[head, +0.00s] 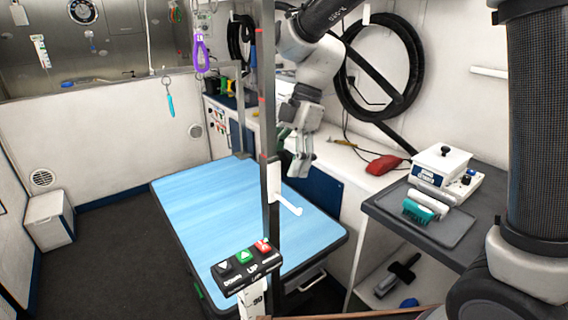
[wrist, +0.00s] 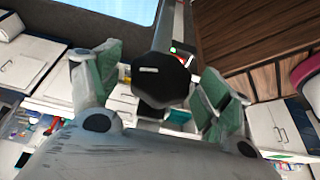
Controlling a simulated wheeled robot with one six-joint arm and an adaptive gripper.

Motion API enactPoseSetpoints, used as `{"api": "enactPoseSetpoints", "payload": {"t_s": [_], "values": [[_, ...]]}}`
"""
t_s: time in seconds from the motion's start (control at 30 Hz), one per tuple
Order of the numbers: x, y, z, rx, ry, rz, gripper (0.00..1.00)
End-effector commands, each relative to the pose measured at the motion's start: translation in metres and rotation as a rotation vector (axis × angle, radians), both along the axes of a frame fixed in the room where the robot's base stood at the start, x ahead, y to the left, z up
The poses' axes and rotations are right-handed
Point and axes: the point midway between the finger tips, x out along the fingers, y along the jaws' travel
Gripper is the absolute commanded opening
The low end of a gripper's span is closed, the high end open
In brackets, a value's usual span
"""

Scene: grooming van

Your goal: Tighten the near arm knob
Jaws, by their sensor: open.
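The black knob (wrist: 163,78), round with a pale mark on its face, shows in the wrist view between the green-padded fingers of my gripper (wrist: 162,88). The fingers are spread to its left and right, with a visible gap on each side. I cannot tell how deep it sits between them. In the head view my gripper (head: 300,165) points down over the blue table, beside the upright grooming post (head: 268,110). I cannot make out the knob in the head view.
The blue grooming table (head: 205,210) has a clear top. An up/down control box (head: 243,262) sits at its front edge. A dark side counter (head: 400,215) at right holds a green brush (head: 420,210) and a white box (head: 440,165). Dark floor at left is open.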

Motion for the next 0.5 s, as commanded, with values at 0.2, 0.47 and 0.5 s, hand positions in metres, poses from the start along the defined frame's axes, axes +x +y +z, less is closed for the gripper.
{"api": "enactPoseSetpoints", "payload": {"t_s": [0.2, 0.47, 0.5], "values": [[-0.0023, 0.0035, -0.0092, 0.0, 0.0, 0.0, 0.78], [-0.0022, 0.0033, -0.009, 0.0, 0.0, 0.0, 0.62], [-0.0022, 0.0033, -0.009, 0.0, 0.0, 0.0, 0.55]]}}
